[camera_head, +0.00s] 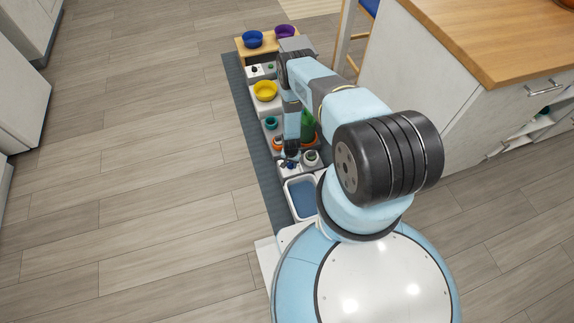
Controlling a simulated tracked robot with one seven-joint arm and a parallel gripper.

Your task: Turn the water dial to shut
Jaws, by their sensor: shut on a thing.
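My gripper (291,154) points down at a small white unit (290,172) in the middle of the row of pet supplies. A small dark and blue knob, which looks like the water dial (290,164), sits on this unit right at my fingertips. My gripper is shut on it, though the fingers are tiny here and partly hide it. The dial's exact angle is too small to read. A white tub with a blue inside (287,198) stands just on the near side of the unit.
Beyond my gripper are an orange ring-shaped item (277,143), a teal bowl (271,122), a green upright item (308,125) and a yellow bowl (265,90). Open floor (140,170) lies left; a cabinet (450,100) stands right.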

